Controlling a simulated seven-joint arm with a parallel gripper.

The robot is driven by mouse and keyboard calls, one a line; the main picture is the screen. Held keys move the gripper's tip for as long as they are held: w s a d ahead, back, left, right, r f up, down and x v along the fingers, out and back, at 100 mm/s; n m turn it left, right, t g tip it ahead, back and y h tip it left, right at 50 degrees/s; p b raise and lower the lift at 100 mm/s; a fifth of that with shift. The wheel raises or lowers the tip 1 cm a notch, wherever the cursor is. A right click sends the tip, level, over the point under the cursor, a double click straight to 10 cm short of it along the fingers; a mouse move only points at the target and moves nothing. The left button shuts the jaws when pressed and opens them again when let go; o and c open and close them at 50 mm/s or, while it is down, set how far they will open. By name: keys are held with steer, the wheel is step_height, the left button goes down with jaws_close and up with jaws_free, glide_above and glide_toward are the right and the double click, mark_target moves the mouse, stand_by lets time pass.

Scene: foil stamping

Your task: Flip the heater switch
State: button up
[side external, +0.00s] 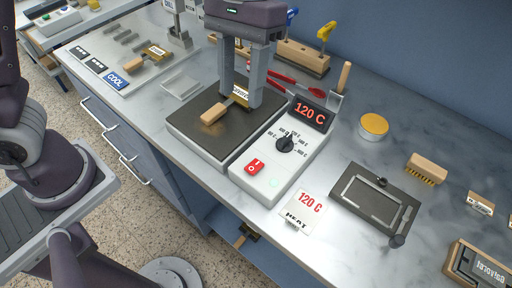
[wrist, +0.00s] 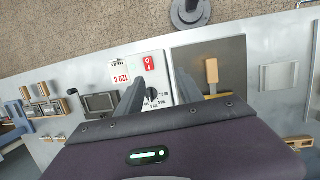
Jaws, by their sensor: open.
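The heater switch (side external: 255,167) is a red rocker with white marks on the front of the white control box (side external: 258,190). It also shows in the wrist view (wrist: 149,63); I cannot tell which way it is tipped. A pale green light sits near it. My gripper (side external: 242,97) is open and empty, fingers pointing down. In the side view it is behind the switch and higher, over the hot plate area. In the wrist view the switch lies beyond the fingertips (wrist: 158,78), between their lines, and the dial (wrist: 152,93) shows between the fingers.
A black dial (side external: 285,144) and a red "120 C" display (side external: 311,114) are on the box. A wooden-handled stamp (side external: 214,113) lies on the dark hot plate (side external: 205,140). A "120 C HEAT" card (side external: 303,207) lies in front. A dark framed plate (side external: 375,196) stands right.

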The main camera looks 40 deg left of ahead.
steer(key=g+y, duration=0.1)
steer(key=g, duration=0.1)
glide_toward(255, 165)
steer(key=shift+s+d+f, duration=0.1)
steer(key=shift+s, duration=0.2)
steer(key=x, duration=0.7)
steer(key=shift+w, duration=0.15)
jaws_close()
